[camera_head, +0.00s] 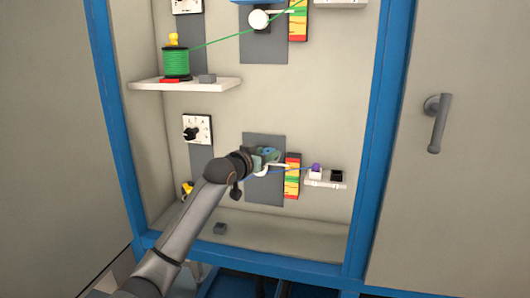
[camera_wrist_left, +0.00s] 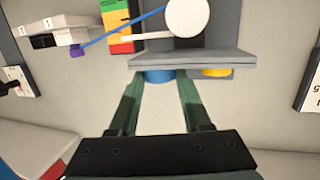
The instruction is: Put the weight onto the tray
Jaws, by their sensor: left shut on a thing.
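My left gripper (camera_head: 268,155) is at the lower station in the cabinet, just above a white wheel (camera_head: 261,171). In the left wrist view, which looks upside down, its green fingers (camera_wrist_left: 160,77) are shut on a blue weight (camera_wrist_left: 159,76). The weight is at the flat grey tray (camera_wrist_left: 190,60); the tray's edge hides part of it. I cannot tell whether it rests fully on the tray. A yellow weight (camera_wrist_left: 217,72) is beside it at the same tray. In the head view my gripper hides these. My right gripper is not in view.
A red-yellow-green scale (camera_head: 293,175) and a small white shelf (camera_head: 326,179) with a purple block (camera_head: 316,169) are right of the gripper. A blue cord passes close by. A green spool (camera_head: 176,64) stands on the upper left shelf. A grey block (camera_head: 220,228) lies on the cabinet floor.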

